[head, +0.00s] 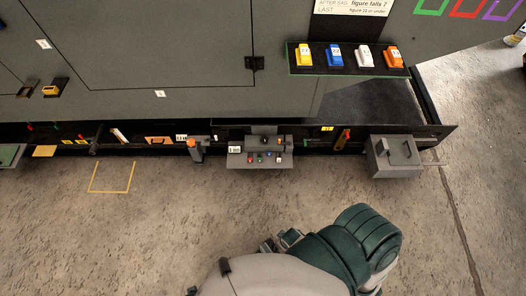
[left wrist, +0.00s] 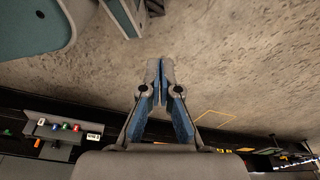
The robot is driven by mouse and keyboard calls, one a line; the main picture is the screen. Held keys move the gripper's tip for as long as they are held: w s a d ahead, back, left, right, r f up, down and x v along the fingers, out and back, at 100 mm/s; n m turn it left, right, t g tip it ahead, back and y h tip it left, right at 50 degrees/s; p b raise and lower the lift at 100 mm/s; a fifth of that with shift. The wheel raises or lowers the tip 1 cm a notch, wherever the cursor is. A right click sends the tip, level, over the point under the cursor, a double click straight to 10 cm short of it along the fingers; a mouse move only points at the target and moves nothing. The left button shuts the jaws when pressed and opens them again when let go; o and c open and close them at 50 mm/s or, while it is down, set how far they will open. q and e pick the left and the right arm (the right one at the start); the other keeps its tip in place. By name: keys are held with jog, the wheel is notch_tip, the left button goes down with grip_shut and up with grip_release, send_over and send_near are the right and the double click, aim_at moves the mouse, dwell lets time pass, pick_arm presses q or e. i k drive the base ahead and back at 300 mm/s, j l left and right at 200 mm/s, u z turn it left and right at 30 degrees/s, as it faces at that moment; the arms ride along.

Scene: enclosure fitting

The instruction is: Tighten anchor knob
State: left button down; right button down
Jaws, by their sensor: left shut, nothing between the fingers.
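No part is clearly marked as the anchor knob, and I cannot tell which one it is. An orange-topped grey post (head: 194,147) stands at the enclosure's lower edge in the head view. Right of it is a grey control box (head: 260,161) with small coloured buttons; it also shows in the left wrist view (left wrist: 57,139). My left gripper (left wrist: 158,76) is shut and empty over bare floor, apart from the enclosure. My right gripper does not show.
A shelf (head: 350,70) holds yellow, blue, white and orange blocks. A grey lidded box (head: 393,156) juts out at right. A yellow floor outline (head: 109,191) lies at left. The concrete floor before the enclosure is otherwise clear. My own arm fills the bottom middle.

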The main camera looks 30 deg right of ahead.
aim_at(264, 139)
jog(key=l+z, duration=0.1)
jog(key=z, duration=0.4)
jog(key=i+z, duration=0.1)
jog(key=z, duration=0.4)
jog(key=i+z, duration=0.1)
jog(key=z, duration=0.4)
